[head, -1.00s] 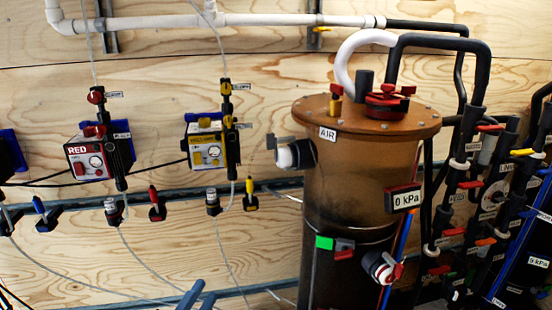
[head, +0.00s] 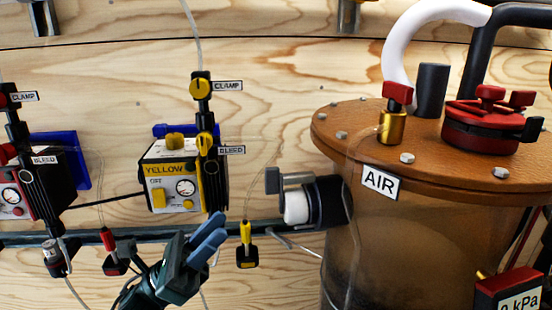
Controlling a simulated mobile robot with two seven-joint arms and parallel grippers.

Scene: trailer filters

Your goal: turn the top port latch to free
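The brown tank (head: 425,235) stands at the right with an AIR label. A port sticks out of its upper left side, with a white collar (head: 297,207) and a dark ring. A grey latch (head: 290,180) lies across the top of this port, roughly level, with a block at its left end. My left gripper (head: 221,224) is low in the middle, left of the port and apart from it. Its two blue fingers point up and right, close side by side; whether they touch is unclear. It holds nothing visible. My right gripper is out of view.
The yellow box (head: 170,188) and the yellow-tagged plug (head: 247,246) are near my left gripper. A thin clear hose runs by the port. On the lid are a brass valve (head: 391,126) and a red cap (head: 480,125). A gauge (head: 510,290) is at lower right.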

